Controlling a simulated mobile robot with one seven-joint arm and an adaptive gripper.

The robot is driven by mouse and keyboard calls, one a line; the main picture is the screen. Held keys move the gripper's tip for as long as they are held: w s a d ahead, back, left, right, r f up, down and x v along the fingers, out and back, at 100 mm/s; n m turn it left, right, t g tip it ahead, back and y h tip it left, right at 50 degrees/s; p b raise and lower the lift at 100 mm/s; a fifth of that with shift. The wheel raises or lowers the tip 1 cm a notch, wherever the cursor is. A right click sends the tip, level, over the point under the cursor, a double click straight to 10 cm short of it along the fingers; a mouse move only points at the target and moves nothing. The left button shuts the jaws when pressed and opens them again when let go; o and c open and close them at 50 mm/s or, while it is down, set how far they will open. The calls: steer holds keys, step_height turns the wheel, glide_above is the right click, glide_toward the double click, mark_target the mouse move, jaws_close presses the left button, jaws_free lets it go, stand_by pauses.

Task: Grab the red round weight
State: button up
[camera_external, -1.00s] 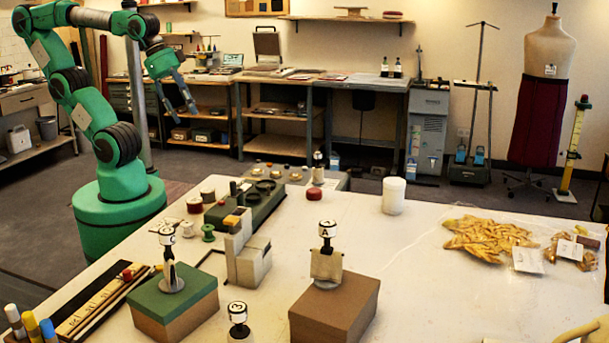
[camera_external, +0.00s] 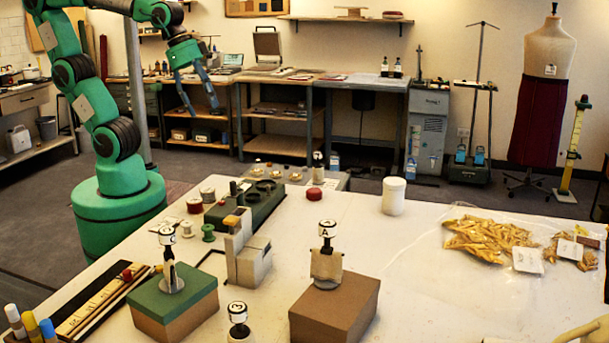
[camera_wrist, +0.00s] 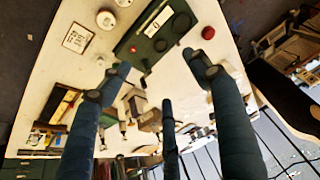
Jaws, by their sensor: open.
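The red round weight (camera_external: 314,194) is a small red disc on the white table, right of the green tray with round wells. In the wrist view the red weight (camera_wrist: 208,32) shows at the upper right, near the table edge. My gripper (camera_external: 201,108) is open and empty, in the air beyond the table's back left part and well above it. In the wrist view its three dark fingers (camera_wrist: 160,88) are spread wide, with the red weight beyond the right finger's tip. Nothing hides the weight in either view.
The green tray (camera_external: 245,208) lies left of the weight. A stamp-like post (camera_external: 318,170) stands close behind it. A white cylinder (camera_external: 393,196) stands to the right. Green and brown boxes (camera_external: 335,306) with stamps on top stand in front. Bare tabletop lies between weight and cylinder.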

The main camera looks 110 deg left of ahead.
steer(key=w+a+g+p, duration=0.1)
steer(key=w+a+p, duration=0.2)
steer(key=w, duration=0.7)
steer(key=w+a+f+m+g+p, duration=0.1)
steer(key=w+a+f+g+p, duration=0.1)
steer(key=w+a+f, duration=0.4)
steer(key=w+a+f+m+g+p, duration=0.1)
steer(key=w+a+f+m+p, duration=0.1)
steer(key=w+a+f, duration=0.3)
steer(key=w+f+p, duration=0.1)
steer(key=w+f, duration=0.3)
steer(key=w, duration=0.4)
steer(key=shift+w+a+f+g+p, duration=0.3)
steer(key=shift+a+f+g+p, duration=0.05)
steer(key=shift+a+g+p, duration=0.05)
glide_above(314, 190)
steer(key=shift+a+f+b, duration=0.2)
steer(key=shift+f+b, duration=0.2)
steer(key=shift+f, duration=3.85)
steer(key=shift+f+b, duration=0.4)
steer(key=shift+f, duration=2.25)
